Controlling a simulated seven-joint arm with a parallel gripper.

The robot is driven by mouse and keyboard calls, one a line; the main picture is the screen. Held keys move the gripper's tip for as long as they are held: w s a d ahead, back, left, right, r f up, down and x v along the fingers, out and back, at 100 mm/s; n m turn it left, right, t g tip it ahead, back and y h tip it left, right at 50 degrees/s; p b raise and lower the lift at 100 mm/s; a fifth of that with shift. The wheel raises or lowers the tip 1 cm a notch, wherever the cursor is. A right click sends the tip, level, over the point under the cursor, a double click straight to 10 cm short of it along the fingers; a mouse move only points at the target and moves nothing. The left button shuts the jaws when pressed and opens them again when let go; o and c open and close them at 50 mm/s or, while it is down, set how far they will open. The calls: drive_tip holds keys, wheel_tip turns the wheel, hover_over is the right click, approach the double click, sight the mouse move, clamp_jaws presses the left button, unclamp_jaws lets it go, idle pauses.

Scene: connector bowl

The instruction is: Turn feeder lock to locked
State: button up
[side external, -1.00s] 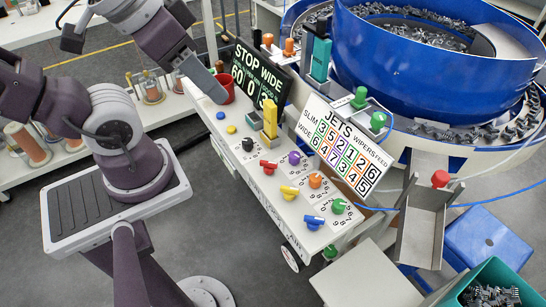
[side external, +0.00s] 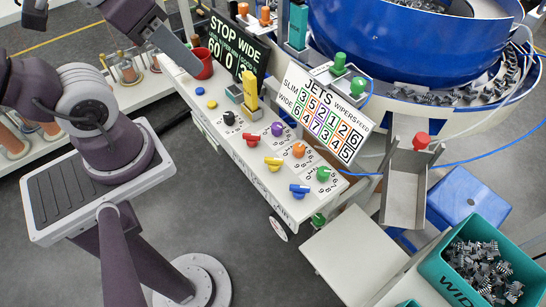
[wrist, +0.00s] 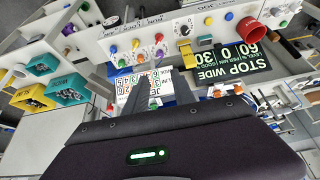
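No part is readably marked as the feeder lock, so I cannot tell which one it is. The control panel (side external: 222,135) carries a black knob (side external: 229,117), a yellow upright block (side external: 250,92), and red, purple, orange, yellow, blue and green knobs. The black knob also shows in the wrist view (wrist: 185,30). A red knob (side external: 421,141) sits on the metal chute (side external: 404,195) below the bowl feeder (side external: 415,45). In the wrist view, my gripper (wrist: 160,80) has its two fingers apart with nothing seen between them. It is over the bench, touching none of these controls that I can see.
The JETS chart (side external: 325,117) leans behind the knobs. Two green knobs (side external: 338,63) are beside the bowl. A teal WIDE bin (side external: 455,275) holds grey connectors.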

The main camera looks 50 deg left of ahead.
drive_tip(key=w+f+m+g+y, duration=0.2)
drive_tip(key=w+f, duration=0.1)
drive_tip(key=m+g+h, duration=0.2)
drive_tip(key=m+g, duration=0.1)
drive_tip(key=m, duration=0.4)
hover_over(274, 159)
wheel_tip(274, 159, down, 14)
drive_tip(key=shift+a+f, duration=0.1)
drive_tip(key=shift+a, duration=0.05)
drive_tip(key=shift+g, duration=0.3)
drive_tip(key=f, duration=0.6)
drive_tip(key=shift+d+f, duration=0.2)
drive_tip(key=shift+f, duration=0.4)
drive_tip(key=shift+c, duration=0.2)
clamp_jaws()
